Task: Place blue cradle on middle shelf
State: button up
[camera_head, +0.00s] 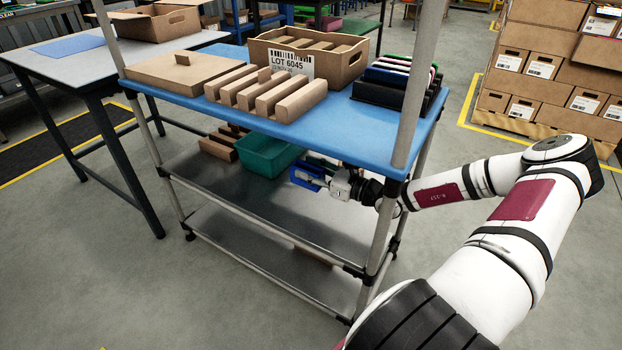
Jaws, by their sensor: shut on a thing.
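The blue cradle (306,177) is a small blue frame-like piece. My gripper (324,180) is shut on it, reaching in from the right under the blue top of the cart. The cradle is over the grey metal middle shelf (255,205), to the right of a teal bin. I cannot tell whether it touches the shelf or hangs just above it. The gripper fingers are small and partly hidden by the cradle.
The teal bin (268,157) and brown blocks (217,148) stand at the shelf's back left. The blue top (350,120) lies close above my arm. A grey post (404,110) stands at the right front. The shelf's front part is clear.

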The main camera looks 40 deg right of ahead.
aim_at(311, 185)
jog(key=f+b, duration=0.1)
jog(key=f, duration=0.2)
jog(key=f+b, duration=0.1)
jog(key=f, duration=0.1)
jog(key=shift+s+d+f+b, duration=0.1)
jog(key=shift+d+f+b, duration=0.1)
jog(key=shift+f+b, duration=0.15)
jog(key=shift+a+f+b, duration=0.1)
jog(key=shift+f+b, duration=0.8)
jog(key=shift+f, duration=1.1)
jog(key=shift+f, duration=0.15)
jog(key=o, duration=1.2)
jog(key=shift+o, duration=0.2)
jog(key=shift+s, duration=0.1)
jog(key=p+v, duration=0.1)
jog(key=v, duration=0.4)
jog(key=p+v, duration=0.2)
jog(key=v, duration=0.4)
jog(key=shift+s+r, duration=0.25)
jog(key=shift+s, duration=0.1)
